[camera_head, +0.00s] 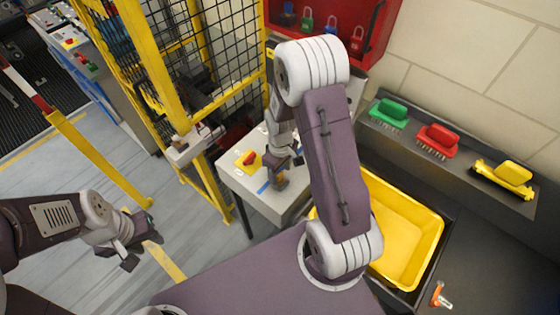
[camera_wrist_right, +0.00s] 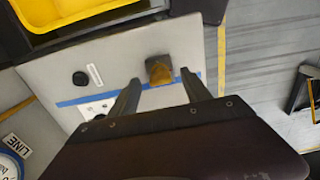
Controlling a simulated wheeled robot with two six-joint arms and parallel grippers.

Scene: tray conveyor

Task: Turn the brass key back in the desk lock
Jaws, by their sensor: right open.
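The brass key (camera_wrist_right: 160,76) shows in the right wrist view as a brownish-gold piece at a dark square lock on the pale desk panel (camera_wrist_right: 122,62). My right gripper (camera_wrist_right: 161,84) is open, with one finger on each side of the key. I cannot tell whether the fingers touch it. In the head view my right gripper (camera_head: 283,172) is over the small pale desk (camera_head: 236,188), and a brownish piece shows at its tip. My left gripper (camera_head: 142,247) is open and empty, over the floor at the left, away from the desk.
A yellow plate with a red switch (camera_head: 250,157) sits on the desk. A black knob (camera_wrist_right: 80,78) is near the key. A yellow bin (camera_head: 402,215) stands to the right. A yellow mesh fence (camera_head: 225,45) rises behind. Brushes (camera_head: 437,139) lie on a wall ledge.

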